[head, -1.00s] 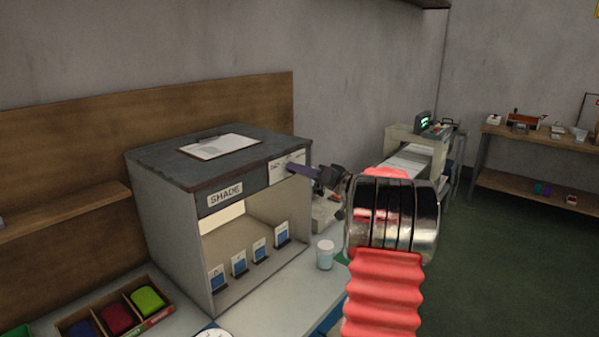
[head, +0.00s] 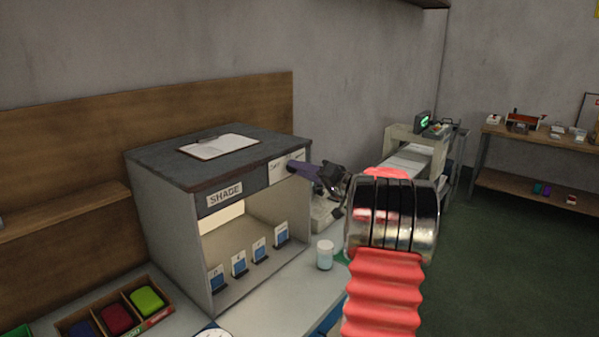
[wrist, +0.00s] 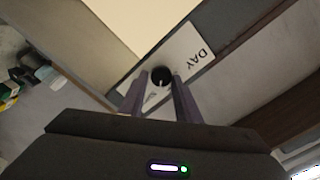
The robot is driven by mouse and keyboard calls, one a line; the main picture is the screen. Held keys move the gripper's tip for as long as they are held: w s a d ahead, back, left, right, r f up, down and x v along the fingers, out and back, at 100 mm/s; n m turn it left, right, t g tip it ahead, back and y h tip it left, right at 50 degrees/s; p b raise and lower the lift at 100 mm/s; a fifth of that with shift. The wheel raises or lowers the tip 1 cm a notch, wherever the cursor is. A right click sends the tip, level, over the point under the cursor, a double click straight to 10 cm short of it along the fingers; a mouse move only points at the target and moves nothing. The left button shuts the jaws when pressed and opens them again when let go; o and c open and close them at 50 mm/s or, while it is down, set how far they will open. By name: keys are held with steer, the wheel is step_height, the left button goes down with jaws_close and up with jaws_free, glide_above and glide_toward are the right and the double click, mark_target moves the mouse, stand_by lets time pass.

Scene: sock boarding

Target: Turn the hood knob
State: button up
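The hood is a grey box marked SHADE (head: 165,225), open at the front. Its knob (wrist: 161,76) is small, round and black with a pale pointer line, on a white plate (wrist: 196,53) lettered DAY. My gripper (wrist: 159,78) is open, with its two purple-grey fingers on either side of the knob. A narrow gap shows at the left finger; the right fingertip is very close to the knob, and I cannot tell if it touches. In the head view my gripper (head: 292,166) reaches the plate at the hood's upper right front and hides the knob.
A clipboard (head: 218,146) lies on the hood. Several blue-and-white cards stand along its floor. A pale jar (head: 325,256) stands on the counter beside it. A tray (head: 160,315) of coloured items is at lower left. A machine (head: 416,150) stands behind my arm.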

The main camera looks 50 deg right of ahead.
steer(key=o, duration=0.3)
steer(key=shift+a, duration=0.1)
steer(key=shift+s, duration=0.1)
steer(key=s+d, duration=0.1)
steer(key=s, duration=1.2)
steer(key=shift+s, duration=0.3)
steer(key=shift+d+f, duration=0.1)
